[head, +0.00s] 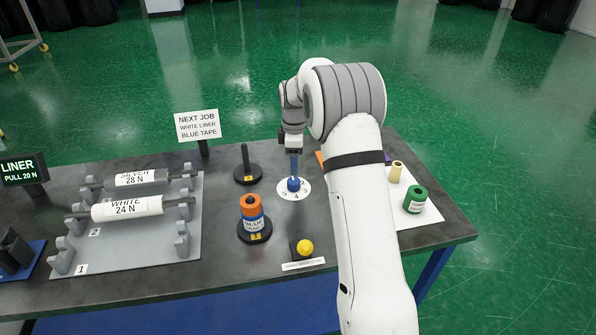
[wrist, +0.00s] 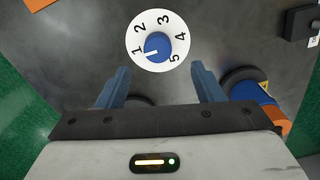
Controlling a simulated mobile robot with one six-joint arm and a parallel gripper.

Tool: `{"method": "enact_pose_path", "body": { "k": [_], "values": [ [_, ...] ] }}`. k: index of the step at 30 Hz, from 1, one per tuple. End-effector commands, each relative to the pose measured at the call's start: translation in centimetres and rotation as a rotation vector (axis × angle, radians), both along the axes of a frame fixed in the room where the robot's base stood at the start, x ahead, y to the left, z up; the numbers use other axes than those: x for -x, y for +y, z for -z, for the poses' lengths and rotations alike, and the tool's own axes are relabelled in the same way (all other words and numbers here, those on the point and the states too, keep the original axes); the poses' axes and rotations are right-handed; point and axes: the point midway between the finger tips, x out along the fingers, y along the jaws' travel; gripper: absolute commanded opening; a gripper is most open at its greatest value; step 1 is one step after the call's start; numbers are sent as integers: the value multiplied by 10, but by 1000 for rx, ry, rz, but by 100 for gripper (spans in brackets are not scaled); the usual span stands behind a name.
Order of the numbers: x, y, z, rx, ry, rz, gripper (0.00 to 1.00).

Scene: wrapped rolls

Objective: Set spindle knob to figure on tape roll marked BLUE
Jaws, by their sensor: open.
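The spindle knob (wrist: 158,47) is blue with a white pointer line, on a round white dial (wrist: 134,40) numbered 1 to 5. In the wrist view the line points at 1. The knob (head: 293,185) also shows in the head view, directly below my gripper (head: 294,171). In the wrist view my gripper (wrist: 160,80) is open and empty, its fingers apart and short of the dial in the picture. The tape roll marked BLUE (head: 252,212) is orange with a blue band and stands on a black base. A small yellow tag shows low on it; its figure is too small to read surely.
An empty black post (head: 246,168) stands behind the BLUE roll. A yellow button (head: 305,246) sits in front of the dial. A grey rack (head: 190,235) with WHITE and SILVER rolls is at left. A green roll (head: 415,200) stands right of my arm. A sign (head: 197,124) reads WHITE LINER, BLUE TAPE.

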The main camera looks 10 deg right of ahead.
Motion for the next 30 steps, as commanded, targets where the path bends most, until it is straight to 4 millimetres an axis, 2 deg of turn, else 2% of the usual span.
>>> {"method": "enact_pose_path", "body": {
  "k": [5,18,22,30],
  "values": [
    [-5,7,13,-1,7,-38,61],
    [-4,13,75,0,5,-45,61],
    [-4,13,82,0,4,-46,61],
    [-4,13,83,0,3,-46,59]
  ]
}}
